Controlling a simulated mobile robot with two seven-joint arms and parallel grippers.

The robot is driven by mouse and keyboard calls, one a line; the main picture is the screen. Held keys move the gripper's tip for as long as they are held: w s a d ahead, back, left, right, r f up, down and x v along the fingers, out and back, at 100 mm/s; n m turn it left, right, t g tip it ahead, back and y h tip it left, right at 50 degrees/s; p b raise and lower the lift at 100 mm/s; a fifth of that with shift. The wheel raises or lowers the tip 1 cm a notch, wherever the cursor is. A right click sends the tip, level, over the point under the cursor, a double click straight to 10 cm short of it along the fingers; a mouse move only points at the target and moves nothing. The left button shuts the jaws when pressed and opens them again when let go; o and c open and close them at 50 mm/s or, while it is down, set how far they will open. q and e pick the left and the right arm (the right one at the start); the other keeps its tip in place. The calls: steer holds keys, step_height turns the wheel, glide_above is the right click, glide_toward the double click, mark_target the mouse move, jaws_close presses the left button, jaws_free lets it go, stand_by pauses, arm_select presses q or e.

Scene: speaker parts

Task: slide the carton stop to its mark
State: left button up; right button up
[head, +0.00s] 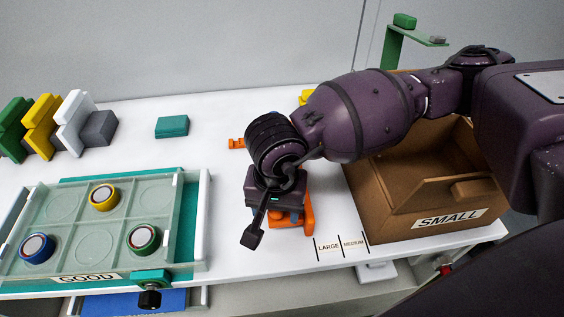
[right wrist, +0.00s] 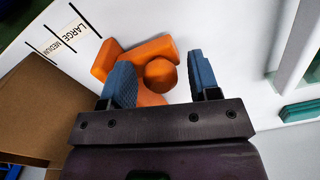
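The carton stop, an orange block with a round knob, stands on the white table left of the carton; it shows in the head view (head: 307,212) and the right wrist view (right wrist: 112,58). The table carries marks labelled LARGE (head: 328,247) and MEDIUM (head: 354,242), just in front and to the right of the stop. My right gripper (head: 276,215) is over the stop. In the right wrist view its blue fingers (right wrist: 162,78) are open, one on each side of the knob, with gaps visible. The head view partly hides the stop behind the gripper. My left gripper is not in view.
An open brown carton (head: 405,215) labelled SMALL stands right of the stop. A clear-lidded tray (head: 75,235) marked GOOD holds several round parts at the left. A teal block (head: 172,126) and coloured holders (head: 42,118) stand behind it.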

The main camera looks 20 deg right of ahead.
steer(key=c, duration=0.8)
steer(key=shift+s+d, duration=0.45)
steer(key=shift+d, duration=1.15)
steer(key=shift+s+d, duration=0.45)
steer(key=shift+d, duration=1.15)
steer(key=shift+s+d, duration=0.45)
steer(key=shift+d, duration=1.15)
steer(key=shift+c, duration=0.2)
steer(key=o, duration=1)
steer(key=shift+r+p, duration=1.1)
steer(key=shift+r, duration=4.35)
